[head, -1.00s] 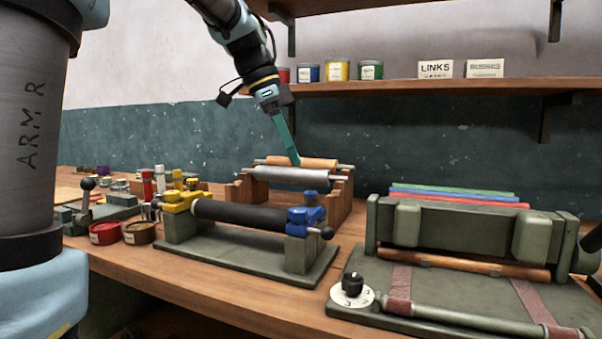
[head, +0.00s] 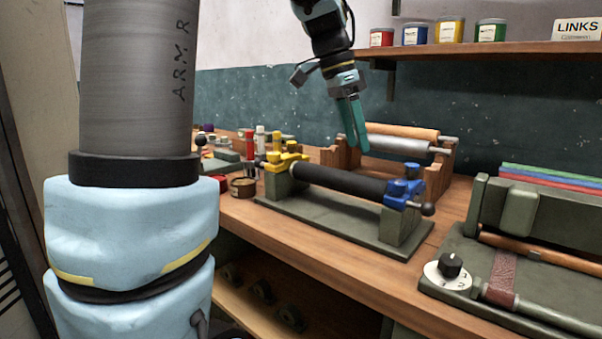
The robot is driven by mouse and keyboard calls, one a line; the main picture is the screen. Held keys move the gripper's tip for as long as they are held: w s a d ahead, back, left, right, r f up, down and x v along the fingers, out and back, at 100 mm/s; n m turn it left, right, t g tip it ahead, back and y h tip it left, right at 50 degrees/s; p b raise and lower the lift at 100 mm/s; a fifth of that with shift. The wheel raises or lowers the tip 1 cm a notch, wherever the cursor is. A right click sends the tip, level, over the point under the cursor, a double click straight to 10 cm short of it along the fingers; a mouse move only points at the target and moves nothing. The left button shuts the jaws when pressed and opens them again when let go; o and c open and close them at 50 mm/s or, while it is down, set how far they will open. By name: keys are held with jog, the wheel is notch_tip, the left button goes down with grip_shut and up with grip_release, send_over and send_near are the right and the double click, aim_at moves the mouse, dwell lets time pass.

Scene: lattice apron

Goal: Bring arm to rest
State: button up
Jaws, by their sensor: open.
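My gripper (head: 362,150) hangs from my arm in the upper middle of the head view, its teal fingers pointing down. The fingers are a little apart and nothing shows between them. The fingertips appear in front of the wooden rack (head: 437,180) that holds a grey roller (head: 395,146) and an orange-brown roller (head: 400,130). I cannot tell how far the tips are from the rollers. My arm's thick column stands at the left.
A green stand with a black roller (head: 340,180), with yellow and blue end clamps, sits on the bench below the gripper. A green press (head: 532,215) with a dial (head: 447,275) stands at right. Tins (head: 449,31) line the shelf (head: 520,52). Small jars (head: 242,187) stand at left.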

jog(key=a+f+n+p, duration=0.1)
jog(key=a+f+n, duration=0.2)
jog(key=a, duration=0.1)
jog(key=s+a+f+n+y+p, duration=0.1)
jog(key=a+f+n, duration=0.2)
jog(key=a+f, duration=0.1)
jog(key=s+a+f+n+t+y+p, duration=0.1)
jog(key=a+f+n, duration=0.2)
jog(key=a, duration=0.2)
jog(key=shift+a+f+p, duration=0.15)
jog(key=shift+f+p, duration=0.05)
jog(key=shift+p, duration=0.2)
jog(key=s+a+f+n+y+p, duration=0.1)
jog(key=s+a+f+n+p, duration=0.1)
jog(key=s+a+f+n, duration=0.3)
jog(key=shift+s+a+f+n+t, duration=0.35)
jog(key=shift+s+a, duration=0.3)
jog(key=shift+a, duration=0.3)
